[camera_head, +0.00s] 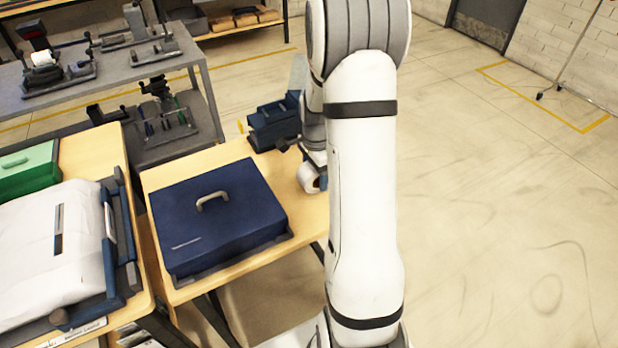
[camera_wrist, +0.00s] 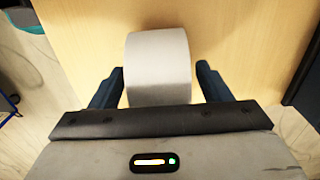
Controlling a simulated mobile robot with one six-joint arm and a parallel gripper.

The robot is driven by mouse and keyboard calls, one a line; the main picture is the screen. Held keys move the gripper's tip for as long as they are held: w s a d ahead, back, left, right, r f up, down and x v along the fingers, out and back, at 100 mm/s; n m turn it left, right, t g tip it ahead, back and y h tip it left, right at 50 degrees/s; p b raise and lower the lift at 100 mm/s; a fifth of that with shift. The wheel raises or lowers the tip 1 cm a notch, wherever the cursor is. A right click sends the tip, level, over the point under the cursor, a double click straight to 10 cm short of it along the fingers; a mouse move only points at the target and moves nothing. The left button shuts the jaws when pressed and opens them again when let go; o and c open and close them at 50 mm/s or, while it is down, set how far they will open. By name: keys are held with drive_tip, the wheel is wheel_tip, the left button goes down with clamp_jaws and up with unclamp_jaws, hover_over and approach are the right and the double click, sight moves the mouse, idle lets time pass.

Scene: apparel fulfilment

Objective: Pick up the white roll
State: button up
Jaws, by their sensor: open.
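The white roll (camera_wrist: 158,62) lies on the wooden table (camera_wrist: 90,25) in the wrist view, between the two dark fingers of my gripper (camera_wrist: 160,85). The lower part of the roll is hidden behind my gripper's body. In the head view the roll (camera_head: 309,178) shows near the table's right edge, partly covered by my arm. My gripper's fingers are mostly hidden there behind the arm.
A dark blue box (camera_head: 215,220) with a handle sits on the same table, left of the roll. Dark blue bins (camera_head: 274,122) stand at the table's back. A white garment package (camera_head: 50,250) lies on the left table beside a green box (camera_head: 28,170). Open floor lies right.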

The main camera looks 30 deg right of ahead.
drive_tip(key=shift+f, duration=0.5)
drive_tip(key=c, duration=1.2)
